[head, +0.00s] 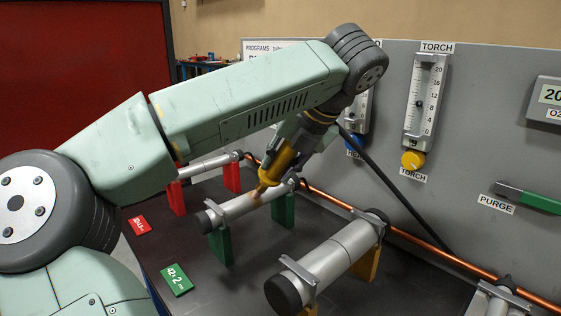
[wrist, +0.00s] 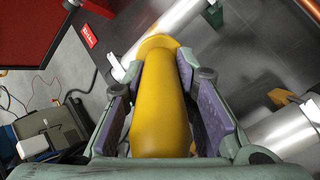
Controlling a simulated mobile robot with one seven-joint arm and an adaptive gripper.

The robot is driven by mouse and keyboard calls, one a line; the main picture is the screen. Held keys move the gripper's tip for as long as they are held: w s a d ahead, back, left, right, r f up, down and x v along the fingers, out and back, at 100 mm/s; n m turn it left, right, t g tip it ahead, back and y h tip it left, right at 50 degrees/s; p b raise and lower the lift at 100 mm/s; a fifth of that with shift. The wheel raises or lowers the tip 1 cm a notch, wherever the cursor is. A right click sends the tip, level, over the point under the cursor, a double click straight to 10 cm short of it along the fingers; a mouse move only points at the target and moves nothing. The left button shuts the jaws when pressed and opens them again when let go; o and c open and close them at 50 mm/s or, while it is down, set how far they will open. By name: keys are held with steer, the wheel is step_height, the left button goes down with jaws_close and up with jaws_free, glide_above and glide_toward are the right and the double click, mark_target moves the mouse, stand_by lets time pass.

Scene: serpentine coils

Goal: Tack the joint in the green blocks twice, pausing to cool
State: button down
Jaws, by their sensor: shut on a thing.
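The green blocks (head: 221,246) hold up a grey capped pipe (head: 238,207) in the middle of the dark bench. A brownish discoloured spot shows on that pipe near its middle, where the joint seems to lie. My gripper (head: 292,150) is shut on the yellow torch (head: 274,166), and its tip is at or just above the pipe; I cannot tell if it touches. In the wrist view the yellow torch (wrist: 160,100) fills the space between the purple finger pads and hides the joint. A green tag (head: 177,280) lies in front of the green blocks.
Pipes rest in red blocks (head: 232,177) behind and yellow blocks (head: 367,265) in front. A copper tube (head: 400,236) runs along the back. The grey panel holds a torch flowmeter (head: 426,95) with a yellow knob (head: 413,160) and a green purge lever (head: 530,198).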

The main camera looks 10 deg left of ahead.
steer(key=shift+a+f, duration=0.1)
steer(key=shift+a, duration=0.05)
steer(key=shift+s+d+r+p, duration=0.15)
steer(key=shift+d+r+p, duration=0.1)
steer(key=shift+r+p, duration=0.25)
steer(key=shift+p+v, duration=1.5)
steer(key=shift+v, duration=1.45)
stand_by(4.4)
